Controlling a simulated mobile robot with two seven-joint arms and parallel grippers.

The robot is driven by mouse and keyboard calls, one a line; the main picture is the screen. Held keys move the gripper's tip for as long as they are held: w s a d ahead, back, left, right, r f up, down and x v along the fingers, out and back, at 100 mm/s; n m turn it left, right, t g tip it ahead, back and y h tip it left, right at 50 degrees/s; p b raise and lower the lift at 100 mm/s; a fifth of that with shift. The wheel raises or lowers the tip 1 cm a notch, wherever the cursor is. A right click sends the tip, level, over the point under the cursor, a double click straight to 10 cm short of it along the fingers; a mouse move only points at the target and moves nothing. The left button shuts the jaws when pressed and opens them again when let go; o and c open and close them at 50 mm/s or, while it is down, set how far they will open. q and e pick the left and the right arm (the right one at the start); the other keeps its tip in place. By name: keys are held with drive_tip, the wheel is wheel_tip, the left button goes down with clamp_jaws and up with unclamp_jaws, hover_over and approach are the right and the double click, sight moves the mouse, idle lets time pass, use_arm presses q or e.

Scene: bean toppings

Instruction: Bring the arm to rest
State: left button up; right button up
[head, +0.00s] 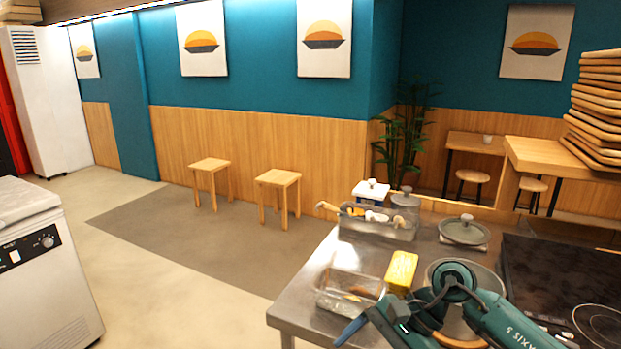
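My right arm, teal and black, comes in from the lower right and bends over the metal counter (300,308). Its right gripper (352,331) is low in the head view, in front of a clear container (337,303) with brownish contents. A blue tip shows at the gripper end, but the finger gap cannot be made out. Whether it holds anything cannot be told. My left arm and gripper are out of view.
A yellow block (401,271) and a round pan (490,283) are close to my arm. Behind them stand a utensil caddy (377,230) and a lidded pot (464,231). A black cooktop (560,275) is at right. Open floor lies left of the counter.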

drive_tip(key=s+a+r+m+t+y, duration=0.3)
drive_tip(key=s+a+r+m+y, duration=0.2)
drive_tip(key=a+m+y, duration=0.7)
drive_tip(key=s+d+f+n+t+h+p, duration=0.1)
drive_tip(key=d+f+n+t+h, duration=0.55)
drive_tip(key=n, duration=1.05)
drive_tip(key=d+f+n+t+h+p, duration=0.1)
drive_tip(key=d+f+n+t+h, duration=0.55)
drive_tip(key=n, duration=0.95)
drive_tip(key=s+d+f+m+g+h, duration=0.3)
drive_tip(key=s+d+f+m, duration=0.1)
drive_tip(key=s+f+m, duration=0.4)
drive_tip(key=shift+s+m+g+h, duration=0.4)
drive_tip(key=shift+s+m, duration=0.3)
drive_tip(key=shift+s, duration=0.2)
